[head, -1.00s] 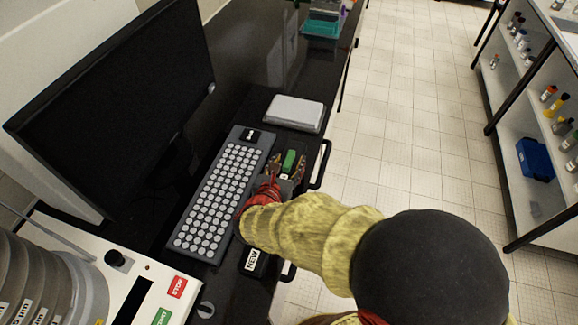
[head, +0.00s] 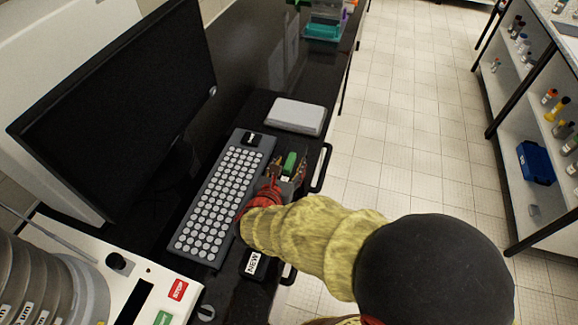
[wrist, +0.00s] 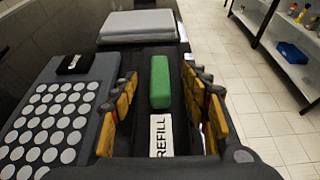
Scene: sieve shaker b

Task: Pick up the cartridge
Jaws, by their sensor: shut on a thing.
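The cartridge (head: 290,163) is a dark block with a green raised part and a white label reading REFILL. In the wrist view its green part (wrist: 160,82) lies straight ahead, between the fingers. My gripper (head: 289,166) is over it, to the right of the keyboard, with a finger on either side. In the wrist view my gripper (wrist: 163,100) is shut on the cartridge. The finger contact faces and the cartridge's underside are hidden, so I cannot tell whether it is clear of the surface.
A grey keyboard (head: 217,198) lies left of my gripper, with a monitor (head: 115,100) behind it. A grey flat box (head: 295,115) lies beyond. A dark NEW-labelled item (head: 256,265) sits nearer. The shaker (head: 120,290) is lower left. Open floor is on the right.

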